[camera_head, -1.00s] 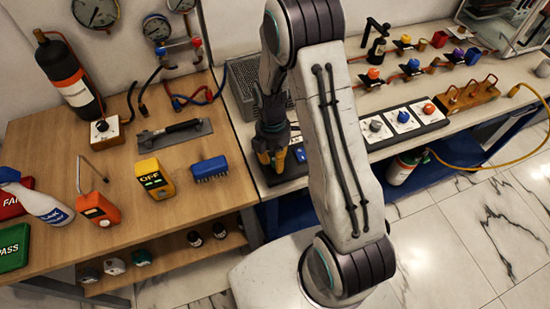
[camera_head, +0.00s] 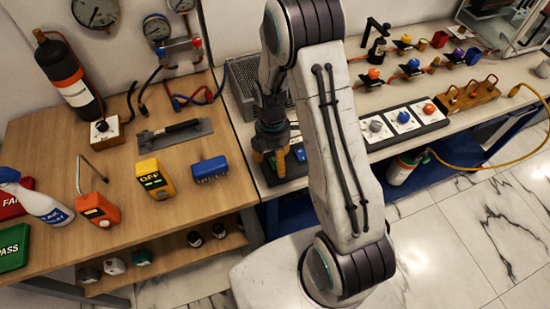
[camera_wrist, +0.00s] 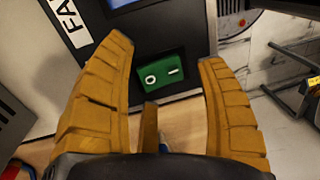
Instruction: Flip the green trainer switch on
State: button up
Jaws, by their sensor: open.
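The green switch (camera_wrist: 163,73) is a rocker marked O and I on a dark panel (camera_wrist: 103,12) in the wrist view. My gripper (camera_wrist: 166,52) is open and holds nothing. In the head view my gripper (camera_head: 270,163) is low over the near left end of the right bench, partly behind my own arm. My arm hides much of that spot there, and I cannot clearly make out the switch in that view.
A yellow box marked OFF (camera_head: 155,178), an orange meter (camera_head: 98,210) and a blue block (camera_head: 210,169) stand on the wooden table left of my gripper. A row of coloured knobs (camera_head: 402,117) lies to the right, beyond my arm. The panel has a white label (camera_wrist: 68,20).

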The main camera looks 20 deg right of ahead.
aim_at(273, 157)
jog(key=shift+r, duration=0.1)
notch_tip(273, 157, up, 12)
jog(key=w, duration=0.1)
jog(key=shift+w, duration=0.2)
dwell(0.5)
dwell(0.5)
